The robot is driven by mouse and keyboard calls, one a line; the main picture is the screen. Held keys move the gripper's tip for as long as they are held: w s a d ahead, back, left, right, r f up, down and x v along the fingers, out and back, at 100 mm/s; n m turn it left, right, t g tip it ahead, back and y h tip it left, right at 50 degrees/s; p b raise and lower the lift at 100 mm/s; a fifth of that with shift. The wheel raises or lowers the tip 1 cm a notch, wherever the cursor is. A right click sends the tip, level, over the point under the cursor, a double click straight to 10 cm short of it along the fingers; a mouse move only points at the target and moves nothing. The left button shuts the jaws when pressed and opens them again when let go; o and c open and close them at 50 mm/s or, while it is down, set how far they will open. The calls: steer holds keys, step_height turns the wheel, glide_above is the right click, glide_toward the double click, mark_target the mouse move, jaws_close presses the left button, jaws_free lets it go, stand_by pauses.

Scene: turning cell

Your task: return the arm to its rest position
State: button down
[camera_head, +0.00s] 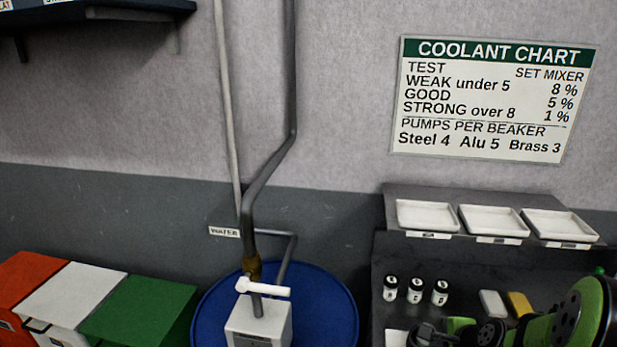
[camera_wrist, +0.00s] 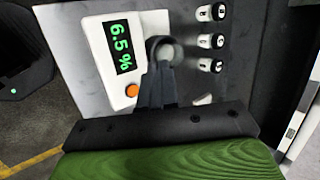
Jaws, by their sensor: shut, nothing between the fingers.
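My gripper (camera_wrist: 157,85) is shut and empty in the wrist view, its dark fingers together. Just beyond the fingertips is a round grey part (camera_wrist: 168,50) of a white tester (camera_wrist: 135,90); I cannot tell whether they touch. The tester's display (camera_wrist: 122,47) reads 6.5 % in green, above an orange button (camera_wrist: 132,90). In the head view my green and black arm (camera_head: 545,325) reaches in from the lower right, low over the dark bench; my fingertips are not clear there.
White trays (camera_head: 490,220) sit on a shelf above the bench (camera_head: 450,262). A blue drum (camera_head: 330,310) with a white mixer (camera_head: 258,325) and pipes stands to the left, then coloured bins (camera_head: 140,305).

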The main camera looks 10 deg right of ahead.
steer(key=s+a+r+n+g, duration=0.1)
steer(key=s+a+r+n, duration=0.2)
steer(key=a+r+n, duration=0.6)
steer(key=s+a+r+n, duration=0.2)
steer(key=s+a+n, duration=0.2)
steer(key=s, duration=0.4)
steer(key=s+a+r+n+g, duration=0.1)
steer(key=s+a+r+n, duration=0.2)
steer(key=s+a+n, duration=0.2)
steer(key=s+n, duration=0.2)
steer(key=s, duration=0.2)
steer(key=shift+r+b, duration=0.2)
steer(key=shift+b, duration=0.15)
steer(key=shift+d, duration=0.1)
